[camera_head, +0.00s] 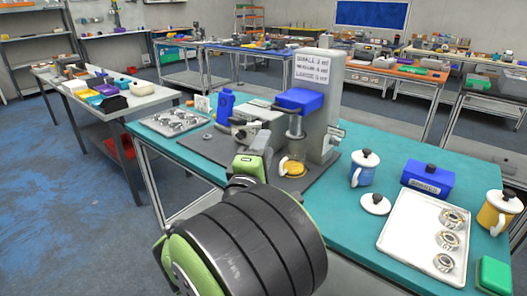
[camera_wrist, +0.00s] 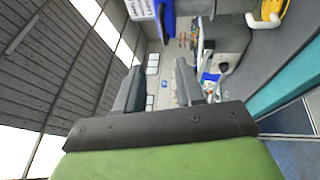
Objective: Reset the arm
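My gripper (camera_head: 247,124) is over the dark mat on the teal table, in front of the grey machine (camera_head: 326,110) with the blue block on its front. Its fingers are partly hidden in the head view. In the wrist view, my gripper (camera_wrist: 160,88) shows two dark fingers spread apart, with only the distant room visible between them. The gripper holds nothing that I can see. The wrist view is turned sideways, with the ceiling at the left. My green and black arm fills the lower middle of the head view.
A yellow-filled cup (camera_head: 291,167) stands under the machine. To the right are a blue mug (camera_head: 364,168), a blue box (camera_head: 427,180), a white tray (camera_head: 400,240) with metal parts, and a yellow mug (camera_head: 497,213). Another metal-parts tray (camera_head: 160,130) lies at left. Floor is clear at left.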

